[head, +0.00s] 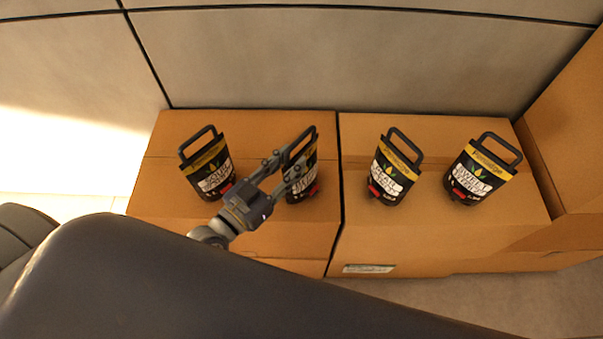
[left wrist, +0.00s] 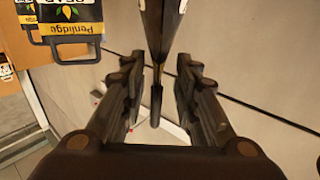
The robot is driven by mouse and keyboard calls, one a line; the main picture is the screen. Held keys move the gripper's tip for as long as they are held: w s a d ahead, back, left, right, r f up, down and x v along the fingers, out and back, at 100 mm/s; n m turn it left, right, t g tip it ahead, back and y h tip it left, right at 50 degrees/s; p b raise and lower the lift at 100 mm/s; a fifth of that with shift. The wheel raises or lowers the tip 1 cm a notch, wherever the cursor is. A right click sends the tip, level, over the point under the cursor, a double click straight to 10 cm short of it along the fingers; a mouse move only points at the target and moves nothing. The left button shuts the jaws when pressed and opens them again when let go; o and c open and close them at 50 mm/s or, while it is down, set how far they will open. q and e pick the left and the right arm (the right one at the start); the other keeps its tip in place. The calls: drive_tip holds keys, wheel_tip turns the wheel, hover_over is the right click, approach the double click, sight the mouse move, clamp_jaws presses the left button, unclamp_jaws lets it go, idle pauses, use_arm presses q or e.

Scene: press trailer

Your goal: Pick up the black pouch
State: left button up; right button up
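Several black pouches with yellow bands and loop handles stand on cardboard boxes in the head view: one at left (head: 212,178), one behind my left gripper (head: 305,190), and a pair on the right box (head: 390,180). My left gripper (head: 288,168) is open at the second pouch from the left and covers part of it. In the left wrist view, that pouch (left wrist: 160,30) shows edge-on, with its handle between the spread fingers (left wrist: 158,68) and gaps on both sides. Another pouch (left wrist: 70,25) shows at upper left there. My right gripper is not in view.
The pouches stand on two side-by-side cardboard boxes (head: 430,235) against a grey panel wall (head: 330,60). A taller box (head: 570,120) stands at the right. The box tops are clear between the pouches. My dark arm link fills the lower left.

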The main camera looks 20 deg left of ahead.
sight(301, 153)
use_arm(q)
drive_tip(key=x, duration=0.3)
drive_tip(key=shift+w+d+r+p, duration=0.2)
drive_tip(key=shift+d+p, duration=0.05)
drive_tip(key=shift+p, duration=0.1)
drive_tip(key=shift+w+d+f, duration=0.1)
drive_tip(key=shift+w+d, duration=0.05)
drive_tip(key=shift+w, duration=0.15)
drive_tip(key=shift+s, duration=0.1)
clamp_jaws()
drive_tip(key=shift+r, duration=0.25)
